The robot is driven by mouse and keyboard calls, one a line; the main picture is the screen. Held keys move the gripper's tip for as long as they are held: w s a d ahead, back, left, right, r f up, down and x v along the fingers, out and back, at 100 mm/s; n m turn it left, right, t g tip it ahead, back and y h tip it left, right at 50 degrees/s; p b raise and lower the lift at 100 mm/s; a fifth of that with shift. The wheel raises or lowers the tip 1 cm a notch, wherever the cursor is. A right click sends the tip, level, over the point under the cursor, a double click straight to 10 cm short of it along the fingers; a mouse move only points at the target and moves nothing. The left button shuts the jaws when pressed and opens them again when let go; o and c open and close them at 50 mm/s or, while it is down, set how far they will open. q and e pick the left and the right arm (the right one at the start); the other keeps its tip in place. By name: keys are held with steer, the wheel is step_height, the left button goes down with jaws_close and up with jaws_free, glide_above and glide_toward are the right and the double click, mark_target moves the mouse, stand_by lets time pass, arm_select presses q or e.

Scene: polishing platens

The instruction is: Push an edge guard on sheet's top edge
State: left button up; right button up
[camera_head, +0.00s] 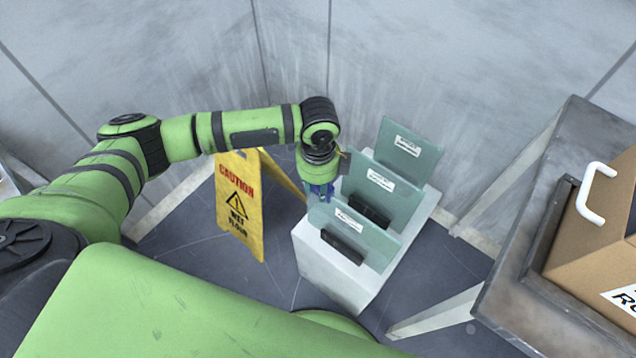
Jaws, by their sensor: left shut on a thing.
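Three greenish glass sheets with white labels stand upright, one behind another: the front sheet (378,247), the middle sheet (398,203) and the back sheet (425,157). My left gripper (323,196) points down at the upper left corner of the front sheet. It is shut on a small dark blue piece (328,190), which I take for the edge guard, though it is mostly hidden. I cannot tell whether this piece touches the sheet's top edge. My right gripper is not in view.
The sheets stand on a white block (338,282), with black holders (343,246) at the front and middle sheets. A yellow wet-floor sign (239,207) stands left of it. A grey table (530,215) with a cardboard box (595,240) is at the right. Metal walls close off the back.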

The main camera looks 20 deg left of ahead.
arm_select(q)
steer(key=shift+f, duration=0.2)
stand_by(0.5)
steer(key=o, duration=1)
step_height(320, 180, up, 12)
stand_by(0.4)
